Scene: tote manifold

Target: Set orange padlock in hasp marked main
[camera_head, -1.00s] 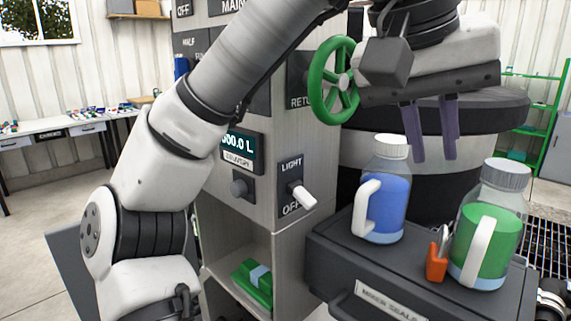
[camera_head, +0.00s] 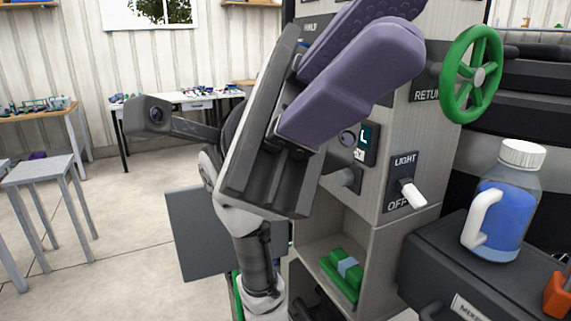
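The orange padlock (camera_head: 558,297) is at the lower right edge of the view, partly cut off by the frame. It is on top of the dark box, to the right of the blue jug. My gripper (camera_head: 412,30) is raised in the upper middle, its two purple fingers pointing up and right. The fingers look apart, one behind the other, with nothing seen between them. The gripper is well away from the padlock. No hasp marked main can be made out; my gripper and arm cover part of the control panel.
The grey control cabinet (camera_head: 432,150) has a green handwheel (camera_head: 480,75) and a white light switch (camera_head: 412,194). A green item (camera_head: 342,272) lies in its lower shelf. A blue jug (camera_head: 503,215) stands on the dark box (camera_head: 440,262). Tables and a stool (camera_head: 40,172) are at left; open floor lies between.

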